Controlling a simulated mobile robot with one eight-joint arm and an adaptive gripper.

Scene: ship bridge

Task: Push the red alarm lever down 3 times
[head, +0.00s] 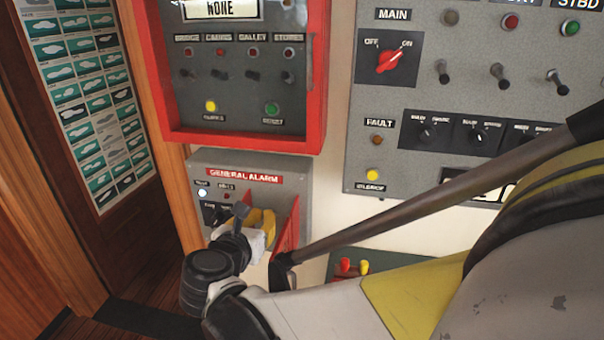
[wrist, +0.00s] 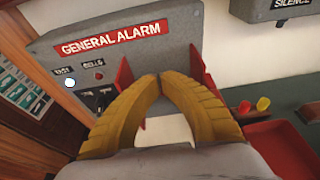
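The grey general alarm box (head: 235,165) is on the wall below a red-framed panel. It also shows in the wrist view (wrist: 190,32), with a red GENERAL ALARM label. Red side plates (wrist: 197,70) flank the place where my gripper (wrist: 159,77) is. My gripper's yellow fingers curve together and their tips meet in front of the box, between the plates. In the head view, my gripper (head: 262,218) is at the box's lower right. I cannot make out the red alarm lever apart from the plates; the fingers may hide it. No held thing shows between the fingertips.
A white light (head: 202,193) glows on the alarm box. The red-framed panel (head: 320,75) is above, and a large grey switch panel (head: 372,95) is to the right.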

